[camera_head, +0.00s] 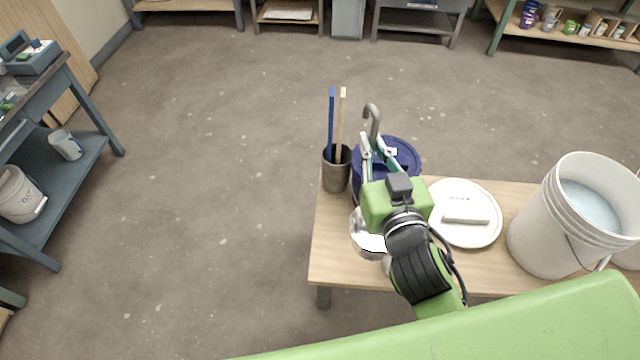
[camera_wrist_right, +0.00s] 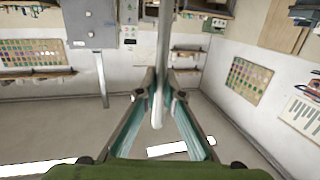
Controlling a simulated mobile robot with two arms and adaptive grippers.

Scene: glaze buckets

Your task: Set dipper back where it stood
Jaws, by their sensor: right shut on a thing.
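The dipper has a grey handle with a hooked top (camera_head: 373,113) and a shiny silver bowl (camera_head: 366,240) lower down, left of my gripper. My right gripper (camera_head: 378,148) is shut on the handle in front of the blue bucket (camera_head: 403,150). The bowl shows over the left part of the wooden bench (camera_head: 340,265); whether it touches the bench I cannot tell. In the right wrist view the handle (camera_wrist_right: 164,45) stands between the two fingers. My arm and gripper hide the middle of the dipper and part of the blue bucket. My left gripper is not in view.
A dark cup (camera_head: 336,175) with a blue and a wooden stick stands left of the blue bucket. A white lid (camera_head: 448,192) with a pale block lies to the right. A large white bucket (camera_head: 545,235) of pale blue liquid stands further right. The bench's front-left corner is clear.

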